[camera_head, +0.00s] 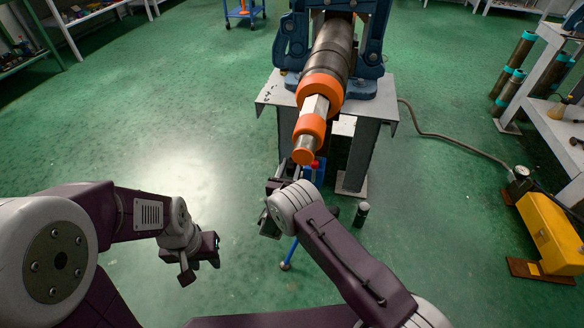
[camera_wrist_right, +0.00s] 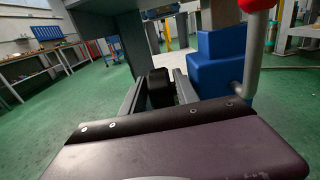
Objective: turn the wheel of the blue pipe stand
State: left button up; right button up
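The blue pipe stand shows in the head view as a small blue body (camera_head: 316,174) below the pipe's orange end, with a thin blue leg down to the floor. Its red knob (camera_head: 315,163) is just above. In the right wrist view, the blue body (camera_wrist_right: 220,62) is at the right, beside a grey lever with a red ball (camera_wrist_right: 260,4). My right gripper (camera_head: 275,186) is at the stand. Its fingers (camera_wrist_right: 158,92) are apart, with a dark block between them; contact is unclear. I cannot make out the wheel clearly. My left gripper (camera_head: 200,262) is low at left, away from the stand.
A large pipe (camera_head: 331,55) with orange rings lies in a blue vise (camera_head: 372,52) on a grey table (camera_head: 384,110). A yellow box (camera_head: 550,232) with a hose stands at right, near a shelf (camera_head: 560,125). A small dark cylinder (camera_head: 361,214) stands on the floor. Floor at left is clear.

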jog(key=shift+w+d, duration=0.2)
jog(key=shift+w, duration=0.45)
grip_shut()
jog(key=shift+f+b, duration=0.25)
jog(key=shift+b, duration=0.4)
jog(key=t+h+b, duration=0.1)
jog(key=t+b, duration=0.1)
jog(key=b, duration=0.3)
jog(key=s+t+b, duration=0.1)
jog(key=t+b, duration=0.2)
jog(key=b, duration=0.2)
jog(key=shift+a+f+t+h+b, duration=0.1)
jog(key=shift+f+t+h+b, duration=0.1)
jog(key=shift+t+h+b, duration=0.15)
jog(key=shift+r+t+h+b, duration=0.25)
jog(key=shift+t+b, duration=0.2)
jog(key=shift+b, duration=0.3)
grip_release()
